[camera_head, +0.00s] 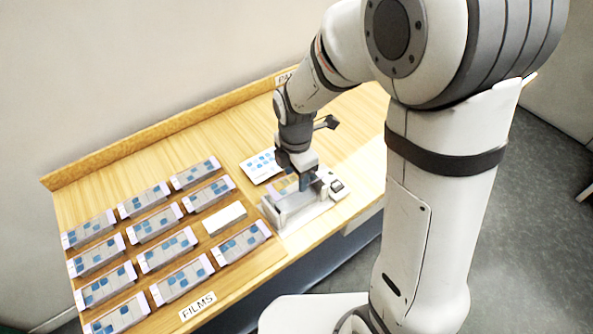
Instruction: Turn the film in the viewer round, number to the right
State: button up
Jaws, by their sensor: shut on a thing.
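The viewer (290,217) is a pale grey device near the table's front edge, right of the films. My gripper (305,184) points down over the viewer and is shut on a film. Only a small part of that film shows; the fingers and the viewer's walls hide most of it. I cannot tell which way its number faces, nor whether it still touches the viewer's bed.
Several films with blue patches (155,226) lie in rows on the wooden table (245,297), left of the viewer. A plain white block (225,217) lies among them. A white card with blue squares (261,166) lies behind the viewer. A "FILMS" label (198,306) is at the front.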

aim_at(296, 198)
jog(key=shift+f+n, duration=0.15)
jog(key=shift+n, duration=0.25)
jog(key=shift+f+b, duration=2.75)
jog(key=shift+f, duration=0.75)
jog(key=o, duration=1)
jog(key=shift+r, duration=0.1)
jog(key=shift+r, duration=0.25)
notch_tip(296, 198, up, 7)
jog(key=shift+r, duration=0.1)
jog(key=shift+d, duration=0.1)
